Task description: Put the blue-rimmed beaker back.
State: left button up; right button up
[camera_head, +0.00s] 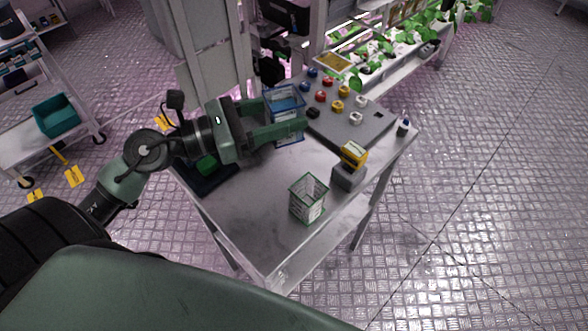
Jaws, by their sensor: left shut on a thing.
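The blue-rimmed beaker (285,104) is a clear, square-sided container near the back of the grey table (262,210). My left gripper (287,116) reaches in from the left and is shut on the beaker, with its green fingers across the sides. The fingers hide part of its walls. The beaker looks upright; I cannot tell whether its base touches the table. A similar green-rimmed beaker (308,199) stands near the table's front. My right gripper is not in view.
A grey board (345,130) with several coloured knobs lies right of the beaker. A dark pad (212,182) lies under my left arm. The table's front middle is clear.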

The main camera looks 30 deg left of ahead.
pick_arm(q)
notch_tip(320, 180, down, 5)
jog(key=shift+f+b, duration=0.15)
jog(key=shift+b, duration=0.2)
notch_tip(320, 180, down, 7)
jog(key=shift+w+r+b, duration=0.1)
jog(key=shift+b, duration=0.2)
notch_tip(320, 180, down, 3)
jog(key=shift+d+f, duration=0.1)
jog(key=shift+f, duration=0.45)
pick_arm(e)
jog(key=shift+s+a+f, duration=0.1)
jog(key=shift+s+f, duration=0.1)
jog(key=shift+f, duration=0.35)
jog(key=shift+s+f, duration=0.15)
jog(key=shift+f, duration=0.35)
pick_arm(q)
jog(key=shift+f, duration=0.1)
jog(key=o, duration=1)
jog(key=shift+b, duration=0.3)
jog(key=shift+o, duration=0.3)
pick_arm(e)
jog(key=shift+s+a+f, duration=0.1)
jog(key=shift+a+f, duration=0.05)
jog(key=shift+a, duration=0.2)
